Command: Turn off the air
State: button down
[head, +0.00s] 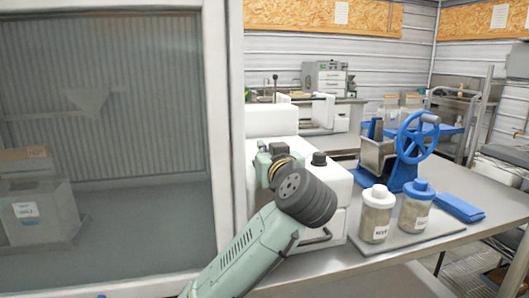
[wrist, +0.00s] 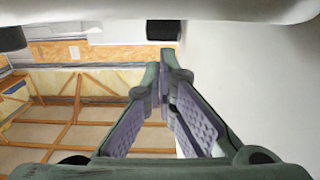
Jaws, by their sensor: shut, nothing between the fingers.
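A white boxy unit (head: 275,124) stands on the bench beside the glass cabinet, with a black knob (head: 319,158) on its top right part. No label on the knob can be read. My gripper (head: 268,153) is in front of the white unit, left of the knob and apart from it in the head view; my wrist partly hides it. In the wrist view my gripper (wrist: 165,78) has its fingers together at the tips with nothing between them. A black block-like part (wrist: 163,30) shows beyond the tips below a pale surface; I cannot tell whether it is the knob.
A glass-fronted cabinet (head: 100,100) fills the left. Two lidded jars, one white-lidded (head: 377,212) and one blue-lidded (head: 416,205), stand on a tray at the right.

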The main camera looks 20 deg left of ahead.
jog(key=d+f+t+b, duration=0.1)
jog(key=b, duration=0.3)
jog(key=shift+f, duration=0.1)
jog(key=b, duration=0.3)
jog(key=shift+s+f+t+y, duration=0.1)
jog(key=shift+f+t+y, duration=0.25)
jog(key=shift+t+y, duration=0.05)
jog(key=shift+s+a+f+b, duration=0.15)
jog(key=shift+f+b, duration=0.25)
jog(key=shift+b, duration=0.6)
jog(key=shift+s+a+r+y+p, duration=0.15)
jog(key=shift+r+y+p, duration=0.15)
jog(key=shift+r, duration=0.2)
jog(key=shift+r+p, duration=0.4)
jog(key=shift+p, duration=0.05)
notch_tip(320, 180, up, 3)
jog(key=p, duration=0.2)
jog(key=shift+p, duration=0.3)
jog(key=f+b+v, duration=0.1)
jog(key=b+v, duration=0.1)
jog(key=v, duration=0.8)
jog(key=shift+f+b, duration=0.3)
jog(key=shift+b, duration=0.05)
